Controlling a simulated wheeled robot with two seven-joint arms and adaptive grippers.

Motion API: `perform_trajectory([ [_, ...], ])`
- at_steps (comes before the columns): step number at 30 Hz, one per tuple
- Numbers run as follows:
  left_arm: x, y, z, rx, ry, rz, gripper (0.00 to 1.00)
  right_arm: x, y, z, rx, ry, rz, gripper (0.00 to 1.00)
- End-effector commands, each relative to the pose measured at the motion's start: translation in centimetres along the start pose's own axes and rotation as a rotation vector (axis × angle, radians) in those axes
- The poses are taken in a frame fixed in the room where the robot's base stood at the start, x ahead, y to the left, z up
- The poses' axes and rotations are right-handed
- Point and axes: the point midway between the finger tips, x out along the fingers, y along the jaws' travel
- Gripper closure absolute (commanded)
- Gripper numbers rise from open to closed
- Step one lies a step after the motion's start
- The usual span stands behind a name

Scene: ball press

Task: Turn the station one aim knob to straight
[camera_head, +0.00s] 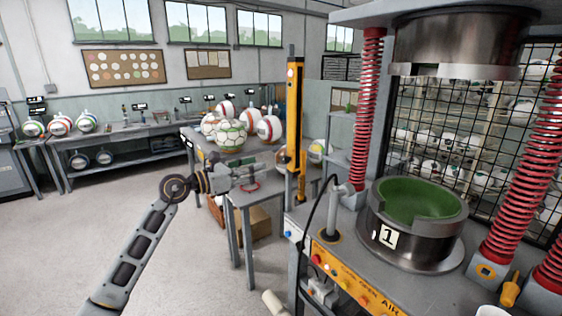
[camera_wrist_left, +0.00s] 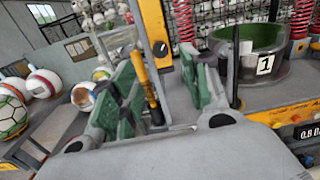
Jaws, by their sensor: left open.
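Station one is a press with a dark round mould (camera_head: 412,245), green inside and labelled 1. It also shows at the upper right of the left wrist view (camera_wrist_left: 254,66). An orange front panel (camera_head: 350,285) below it carries small coloured buttons or knobs. A grey upright fitting with a bent head (camera_head: 332,222) stands left of the mould. My left gripper (camera_head: 268,168) is open, left of the yellow post and apart from the station. Its green-padded fingers show in the left wrist view (camera_wrist_left: 165,85) with nothing held. My right gripper is out of view.
A yellow post (camera_head: 294,120) stands between my left gripper and the press. Several balls (camera_head: 230,135) sit on a side table behind the gripper. Red springs (camera_head: 365,110) flank the mould under the raised upper die (camera_head: 455,45). The floor at left is clear.

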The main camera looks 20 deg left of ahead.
Motion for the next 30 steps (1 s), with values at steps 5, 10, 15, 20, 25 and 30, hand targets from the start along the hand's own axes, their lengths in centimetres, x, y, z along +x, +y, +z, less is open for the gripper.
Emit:
perform_trajectory([
  [5,1.9,-0.1,0.2,0.0,-0.002,-0.001,0.54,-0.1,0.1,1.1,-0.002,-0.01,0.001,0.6],
  [10,3.7,0.0,0.2,0.0,-0.003,-0.001,0.54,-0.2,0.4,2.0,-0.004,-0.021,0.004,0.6],
  [15,5.6,0.0,0.2,-0.001,-0.003,0.0,0.54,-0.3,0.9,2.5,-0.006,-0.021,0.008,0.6],
  [20,7.5,-0.1,0.2,-0.002,-0.002,-0.001,0.54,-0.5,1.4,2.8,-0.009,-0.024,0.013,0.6],
  [25,9.0,0.0,0.1,-0.001,-0.002,-0.001,0.54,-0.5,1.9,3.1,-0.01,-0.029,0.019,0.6],
  [30,9.9,0.0,0.1,0.001,-0.002,0.0,0.54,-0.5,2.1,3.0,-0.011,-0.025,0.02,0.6],
])
